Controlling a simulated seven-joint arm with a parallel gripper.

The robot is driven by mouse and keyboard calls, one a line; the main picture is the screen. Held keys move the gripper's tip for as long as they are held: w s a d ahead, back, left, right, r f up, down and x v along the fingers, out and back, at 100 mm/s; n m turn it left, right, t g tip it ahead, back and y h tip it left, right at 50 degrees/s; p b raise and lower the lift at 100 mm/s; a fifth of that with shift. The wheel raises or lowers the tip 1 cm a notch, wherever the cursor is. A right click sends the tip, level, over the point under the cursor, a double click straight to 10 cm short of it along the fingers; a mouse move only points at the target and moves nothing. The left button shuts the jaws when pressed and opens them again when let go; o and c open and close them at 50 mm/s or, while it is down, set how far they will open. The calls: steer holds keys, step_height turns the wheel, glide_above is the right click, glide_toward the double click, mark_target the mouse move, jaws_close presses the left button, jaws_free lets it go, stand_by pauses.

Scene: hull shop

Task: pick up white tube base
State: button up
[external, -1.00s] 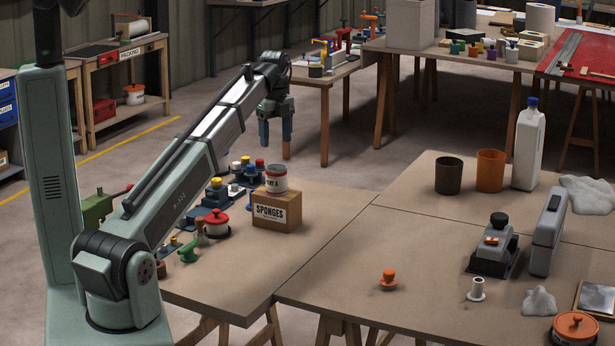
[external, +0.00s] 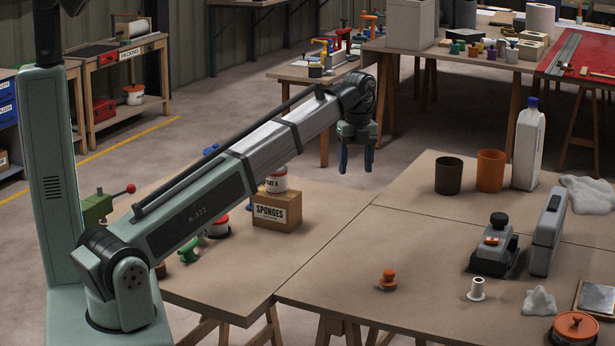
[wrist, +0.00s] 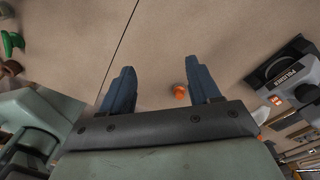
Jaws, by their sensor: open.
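The white tube base (external: 477,289) is a small pale spool-like piece with a wider foot, standing upright on the front right table in the external view. A pale piece at the right edge of my gripper in the wrist view (wrist: 261,114) is probably it, partly hidden. My gripper (external: 356,166) is high above the tables, pointing down, to the left of the tube base and well apart from it. In the wrist view its two blue fingers (wrist: 160,72) are spread, with nothing between them.
An orange knobbed piece (external: 388,279) stands left of the tube base. The grey polisher (external: 493,247) and an upright grey case (external: 547,236) stand behind it. A white crumpled lump (external: 539,302) and an orange round container (external: 575,328) lie to its right. The table's middle is clear.

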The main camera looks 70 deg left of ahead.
steer(key=w+d+f+m, duration=0.1)
steer(key=w+d, duration=0.3)
steer(key=d, duration=0.3)
steer(key=w+d+f+m, duration=0.1)
steer(key=w+d, duration=0.2)
steer(key=d, duration=0.4)
steer(key=n, duration=0.5)
glide_above(478, 282)
step_height(478, 282, down, 5)
steer(key=f, duration=0.5)
steer(key=w+f, duration=0.1)
steer(key=f, duration=0.2)
steer(key=shift+a+f, duration=0.15)
steer(key=shift+a, duration=0.25)
steer(key=shift+s+a+f, duration=0.1)
steer(key=shift+f, duration=1.25)
steer(key=shift+s+a+f, duration=0.1)
steer(key=shift+f, duration=1.2)
jaws_close()
steer(key=shift+r, duration=0.15)
